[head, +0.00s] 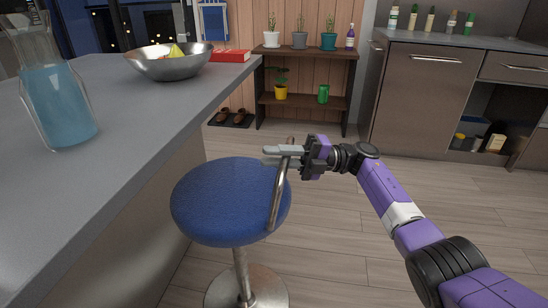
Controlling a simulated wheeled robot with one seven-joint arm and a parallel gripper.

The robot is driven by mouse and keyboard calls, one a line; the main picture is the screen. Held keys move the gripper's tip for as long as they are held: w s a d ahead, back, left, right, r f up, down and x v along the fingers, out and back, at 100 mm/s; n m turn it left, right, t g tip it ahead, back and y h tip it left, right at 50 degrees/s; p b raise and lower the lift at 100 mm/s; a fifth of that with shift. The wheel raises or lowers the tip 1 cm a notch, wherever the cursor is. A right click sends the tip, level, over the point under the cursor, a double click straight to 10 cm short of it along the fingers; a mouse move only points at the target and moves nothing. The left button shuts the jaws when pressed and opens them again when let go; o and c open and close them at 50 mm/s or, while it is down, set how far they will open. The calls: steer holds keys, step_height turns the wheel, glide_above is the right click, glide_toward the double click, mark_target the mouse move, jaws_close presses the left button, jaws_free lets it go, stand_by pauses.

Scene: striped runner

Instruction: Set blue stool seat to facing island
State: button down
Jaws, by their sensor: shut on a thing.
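A stool with a round blue seat (225,202) stands on a metal post (242,272) and round metal base beside the island (160,120). A bent metal bar (277,192) rises from the right side of the seat, so the bar side faces away from the island. My gripper (285,153) reaches in from the right and is shut on the upper part of this bar. The lower edge of the base is cut off by the frame.
On the island are a glass jug with blue liquid (60,105), a metal bowl (168,62) and a red book (231,56). A plant shelf (305,105) and cabinets (415,98) stand behind.

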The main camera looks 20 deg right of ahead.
steer(key=c, duration=1.3)
jaws_free()
steer(key=v, duration=0.7)
steer(key=shift+d+b, duration=0.35)
steer(key=shift+d, duration=0.05)
steer(key=shift+s+f, duration=0.1)
